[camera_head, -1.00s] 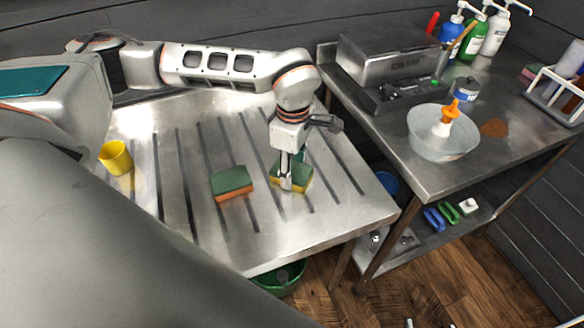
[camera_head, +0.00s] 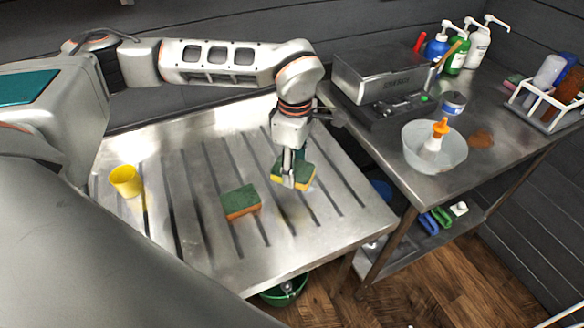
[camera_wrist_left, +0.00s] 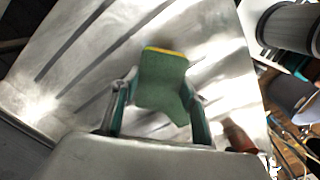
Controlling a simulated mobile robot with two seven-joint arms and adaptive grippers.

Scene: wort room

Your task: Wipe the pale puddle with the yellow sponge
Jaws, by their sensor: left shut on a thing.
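The yellow sponge (camera_head: 306,180), with a green top layer, is held between the fingers of my left gripper (camera_head: 288,178) over the ribbed steel draining table (camera_head: 200,240). It appears slightly above the surface. In the left wrist view, the sponge (camera_wrist_left: 162,80) fills the space between the two fingers, mostly its green face with a thin yellow edge. A faint pale patch, possibly the pale puddle (camera_head: 309,189), shows at the sponge's right edge; its extent is hidden or unclear. My right gripper does not show.
A second sponge, orange with a green top (camera_head: 240,202), lies to the left. A yellow cup (camera_head: 125,181) stands further left. The right counter holds a clear bowl (camera_head: 435,160) with an orange-capped bottle, a brown spill (camera_head: 481,138) and a steel box (camera_head: 385,75).

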